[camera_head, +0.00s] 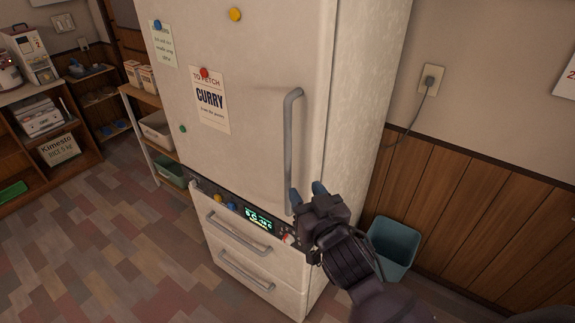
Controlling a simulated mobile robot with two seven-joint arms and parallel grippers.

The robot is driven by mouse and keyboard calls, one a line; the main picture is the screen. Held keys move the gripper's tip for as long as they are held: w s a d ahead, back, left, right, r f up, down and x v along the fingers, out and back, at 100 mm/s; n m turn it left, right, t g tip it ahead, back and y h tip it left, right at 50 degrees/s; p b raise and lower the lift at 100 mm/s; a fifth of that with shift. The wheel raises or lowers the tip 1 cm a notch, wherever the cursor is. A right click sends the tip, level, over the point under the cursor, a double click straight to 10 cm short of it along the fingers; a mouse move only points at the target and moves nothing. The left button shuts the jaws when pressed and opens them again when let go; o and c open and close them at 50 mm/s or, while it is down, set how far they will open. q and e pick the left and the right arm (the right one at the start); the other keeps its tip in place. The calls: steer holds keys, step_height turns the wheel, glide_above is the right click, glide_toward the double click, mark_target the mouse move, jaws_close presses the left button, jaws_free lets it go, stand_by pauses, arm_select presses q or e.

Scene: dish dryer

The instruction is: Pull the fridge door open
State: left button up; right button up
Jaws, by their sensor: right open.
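The white fridge (360,95) stands in the middle, with its upper door (245,110) shut. A grey vertical bar handle (288,140) runs along the door's right side. My right gripper (306,192) is open at the lower end of the handle. One fingertip is at the handle's lower end and the other is to its right. I cannot tell whether it touches the handle. My left gripper is not in view.
Two drawers with bar handles (238,233) sit below a dark display panel (258,217). A blue-grey bin (396,246) stands right of the fridge by the wood-panelled wall. Shelves (150,105) are at left. The tiled floor (110,240) in front is clear.

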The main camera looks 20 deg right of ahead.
mark_target(289, 169)
steer(key=w, duration=0.3)
steer(key=w+p, duration=0.1)
steer(key=w, duration=0.2)
steer(key=w+a, duration=0.1)
steer(key=w, duration=0.3)
steer(key=shift+c, duration=0.3)
jaws_close()
